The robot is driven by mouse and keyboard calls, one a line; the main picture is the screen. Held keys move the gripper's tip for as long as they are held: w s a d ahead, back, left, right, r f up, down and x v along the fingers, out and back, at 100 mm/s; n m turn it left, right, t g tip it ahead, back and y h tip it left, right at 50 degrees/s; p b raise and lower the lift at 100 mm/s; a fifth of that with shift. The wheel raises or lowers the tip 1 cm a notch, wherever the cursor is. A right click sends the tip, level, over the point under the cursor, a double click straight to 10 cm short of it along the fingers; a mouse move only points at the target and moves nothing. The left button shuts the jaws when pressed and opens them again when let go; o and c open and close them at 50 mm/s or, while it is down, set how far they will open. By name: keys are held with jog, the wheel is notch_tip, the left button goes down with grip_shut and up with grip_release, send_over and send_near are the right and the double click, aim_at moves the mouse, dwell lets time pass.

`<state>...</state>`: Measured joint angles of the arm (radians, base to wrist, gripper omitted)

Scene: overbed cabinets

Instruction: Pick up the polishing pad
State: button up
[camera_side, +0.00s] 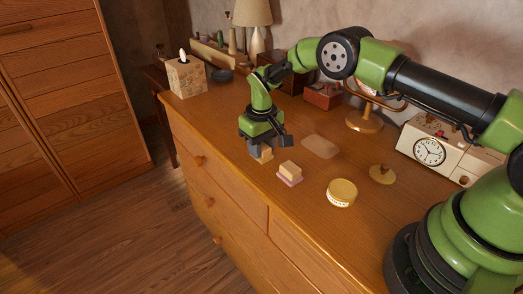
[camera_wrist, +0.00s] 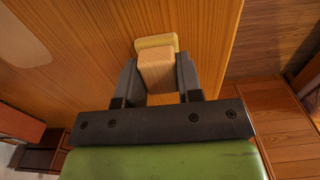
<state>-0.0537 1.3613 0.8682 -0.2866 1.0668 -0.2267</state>
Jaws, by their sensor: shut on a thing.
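A polishing pad (camera_wrist: 155,41), a pale wooden block on a cream-yellow base, is between the two dark fingers of my gripper (camera_wrist: 157,72) in the wrist view. The fingers press on the block's two sides. In the side view my gripper (camera_side: 262,149) points down near the dresser's front edge, with the lower part of the pad (camera_side: 264,156) showing below the fingers. I cannot tell whether its base touches the dresser top. A similar wooden block with a pink base (camera_side: 289,173) sits free just to the right.
On the wooden dresser top (camera_side: 240,178) stand a round yellow tin (camera_side: 341,192), a small brass-coloured knob-like piece (camera_side: 382,174), a clock box (camera_side: 437,152), a flat pale patch (camera_side: 320,146), a brass stand (camera_side: 364,122) and a tissue box (camera_side: 187,77). The front edge is close.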

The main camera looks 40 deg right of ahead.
notch_tip(320, 180, up, 10)
jog(key=shift+r, duration=0.1)
dwell(0.4)
jog(key=shift+o, duration=0.8)
jog(key=shift+c, duration=0.5)
